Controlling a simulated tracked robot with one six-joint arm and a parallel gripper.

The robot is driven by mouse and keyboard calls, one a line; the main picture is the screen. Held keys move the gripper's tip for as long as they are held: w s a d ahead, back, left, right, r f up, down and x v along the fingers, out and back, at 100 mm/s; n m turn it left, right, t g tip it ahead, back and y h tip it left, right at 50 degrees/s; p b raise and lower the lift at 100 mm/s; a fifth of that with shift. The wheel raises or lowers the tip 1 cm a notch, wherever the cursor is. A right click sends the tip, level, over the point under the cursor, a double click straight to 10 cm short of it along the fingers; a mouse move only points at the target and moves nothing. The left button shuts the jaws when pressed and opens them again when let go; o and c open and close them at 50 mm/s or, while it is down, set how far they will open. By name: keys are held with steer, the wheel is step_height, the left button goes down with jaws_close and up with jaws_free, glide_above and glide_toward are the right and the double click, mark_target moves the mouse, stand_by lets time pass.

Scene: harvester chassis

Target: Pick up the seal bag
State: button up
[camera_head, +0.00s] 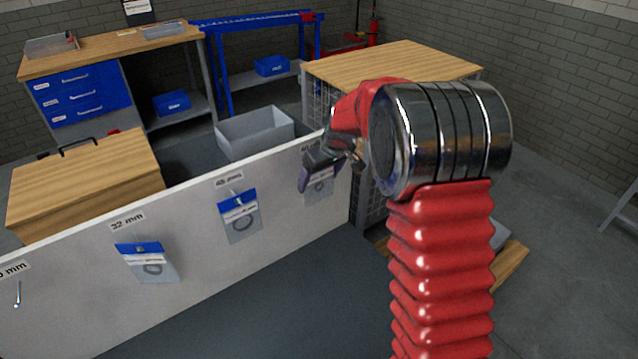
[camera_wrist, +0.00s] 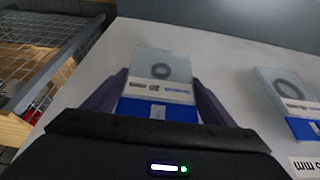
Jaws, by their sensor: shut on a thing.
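A clear seal bag with a blue header and a dark ring inside hangs at the right end of the white board. It shows partly in the head view (camera_head: 320,190), where my gripper hides its top. In the wrist view the seal bag (camera_wrist: 163,68) sits between the two dark fingers, blue header nearest the palm. My gripper (camera_head: 308,178) is shut on this bag, one finger along each side, and it also shows in the wrist view (camera_wrist: 160,84). The bag lies flat close to the board; whether it is still on its hook is hidden.
The white board (camera_head: 75,290) carries two more seal bags, under "32 mm" (camera_head: 148,262) and the label beside it (camera_head: 240,218), and a bare hook (camera_head: 17,293) at far left. Behind stand a grey bin (camera_head: 255,135), a wooden box (camera_head: 85,180) and a wood-topped mesh cage (camera_head: 400,62).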

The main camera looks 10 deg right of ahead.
steer(key=shift+r, duration=0.15)
steer(key=shift+s+d+r, duration=0.1)
steer(key=shift+s+r, duration=0.1)
steer(key=shift+r, duration=0.45)
steer(key=s+d, duration=0.3)
steer(key=s, duration=0.5)
steer(key=s+d, duration=0.4)
steer(key=s, duration=0.4)
steer(key=shift+s+f, duration=0.1)
steer(key=shift+s, duration=0.15)
steer(key=s+d, duration=0.3)
steer(key=s, duration=0.4)
stand_by(1.6)
stand_by(0.3)
